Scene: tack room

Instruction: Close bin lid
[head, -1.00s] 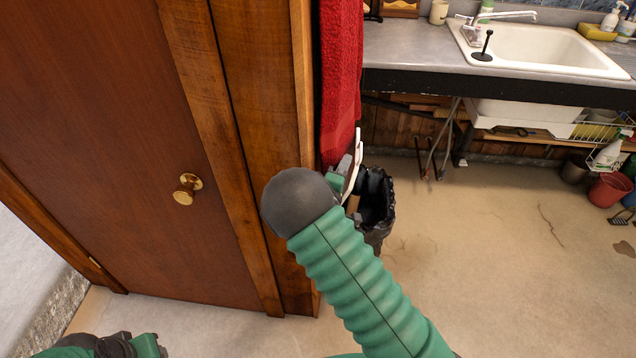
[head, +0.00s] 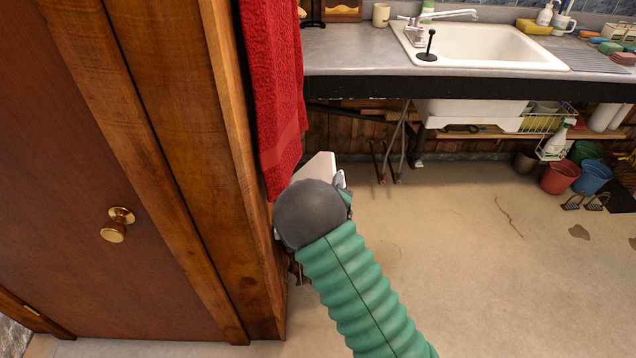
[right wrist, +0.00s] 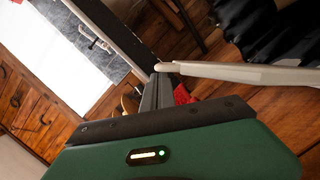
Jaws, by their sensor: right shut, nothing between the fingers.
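The bin lid (head: 319,167) is a pale panel standing up below the red towel in the head view, partly hidden by my right arm. In the right wrist view the lid (right wrist: 240,73) shows nearly edge-on as a long pale strip. The bin's black liner (right wrist: 292,38) shows at the upper right there; the bin is mostly hidden behind my arm in the head view. My right gripper (right wrist: 157,78) is shut and empty, its tips at the lid's near end; I cannot tell whether they touch. My left gripper is out of view.
A red towel (head: 274,90) hangs on the wooden post (head: 185,130) beside the brown door (head: 75,200). A counter with a white sink (head: 480,45) runs along the back. Buckets (head: 560,177) stand at the right. The middle floor is clear.

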